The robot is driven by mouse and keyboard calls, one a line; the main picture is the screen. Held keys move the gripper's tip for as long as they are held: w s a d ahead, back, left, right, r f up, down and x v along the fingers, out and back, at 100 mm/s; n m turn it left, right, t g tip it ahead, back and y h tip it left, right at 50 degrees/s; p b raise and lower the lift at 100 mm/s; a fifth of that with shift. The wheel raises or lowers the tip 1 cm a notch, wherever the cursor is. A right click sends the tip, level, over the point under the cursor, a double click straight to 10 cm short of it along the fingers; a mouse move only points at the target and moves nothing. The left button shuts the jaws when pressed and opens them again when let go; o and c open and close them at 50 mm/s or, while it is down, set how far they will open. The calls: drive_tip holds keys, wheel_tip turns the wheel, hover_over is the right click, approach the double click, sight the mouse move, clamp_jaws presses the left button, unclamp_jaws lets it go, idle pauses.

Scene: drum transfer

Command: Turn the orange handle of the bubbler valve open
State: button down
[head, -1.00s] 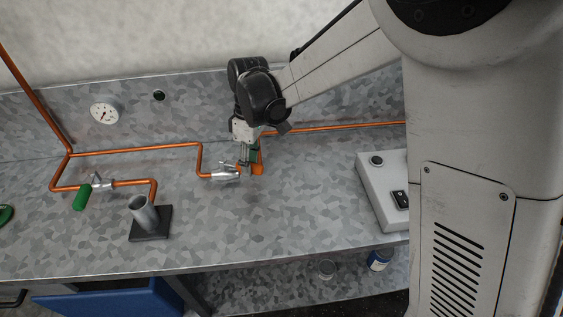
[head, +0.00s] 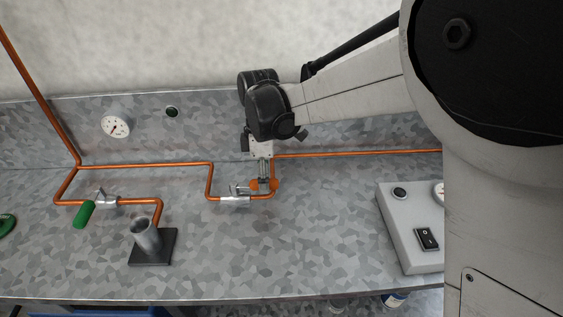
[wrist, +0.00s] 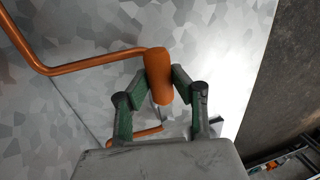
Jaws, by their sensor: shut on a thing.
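The orange handle (head: 256,185) of the bubbler valve sits at the right end of the small silver valve body (head: 235,198), on the copper pipe along the bench. My gripper (head: 264,181) points down onto it, shut on the handle, with orange showing on both sides of the fingers. In the wrist view the handle (wrist: 158,70) is a rounded orange bar between the green fingers of my gripper (wrist: 160,82). The valve body is mostly hidden there behind the handle and gripper.
A second valve with a green handle (head: 84,214) is at the left. A grey cylinder on a dark base (head: 151,252) stands in front. A pressure gauge (head: 116,126) is on the back wall. A white switch box (head: 410,240) stands at the right. The bench between is clear.

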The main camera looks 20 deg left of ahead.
drive_tip(key=shift+w, duration=0.1)
drive_tip(key=c, duration=1.5)
unclamp_jaws()
drive_tip(key=shift+o, duration=0.2)
wheel_tip(320, 180, up, 12)
drive_tip(key=w+a, duration=0.1)
drive_tip(key=w, duration=0.1)
